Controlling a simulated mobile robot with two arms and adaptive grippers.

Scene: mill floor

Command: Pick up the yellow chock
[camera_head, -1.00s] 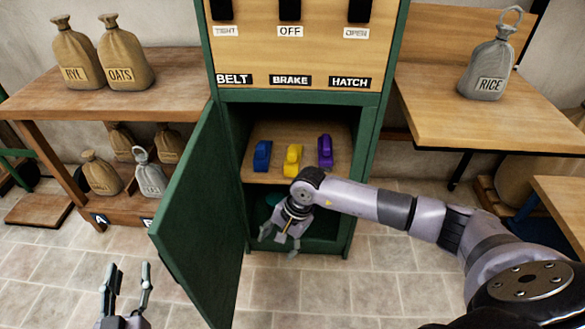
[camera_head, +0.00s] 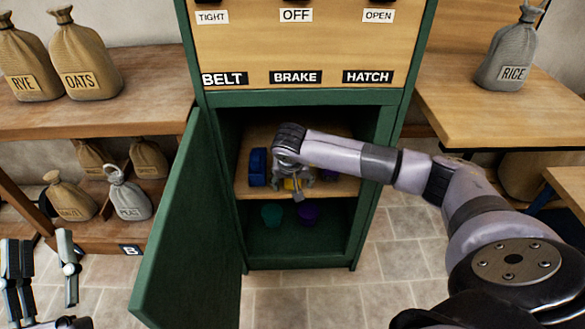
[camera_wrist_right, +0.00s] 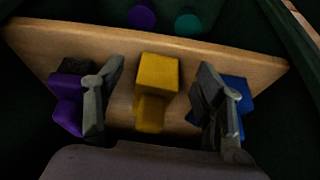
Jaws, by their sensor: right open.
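The yellow chock (camera_wrist_right: 156,88) sits on the wooden shelf inside the green cabinet, between a purple chock (camera_wrist_right: 68,92) and a blue chock (camera_wrist_right: 238,90). In the head view the yellow chock (camera_head: 291,184) is mostly hidden behind my right gripper (camera_head: 298,190). My right gripper (camera_wrist_right: 158,110) is open, one finger on each side of the yellow chock, with gaps to it in the wrist view. My left gripper (camera_head: 42,270) is open and empty at the lower left, away from the cabinet.
The cabinet's green door (camera_head: 185,225) stands open on the left. The wooden shelf (camera_wrist_right: 265,68) has dark space around it. A wooden table (camera_head: 440,95) stands to the right.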

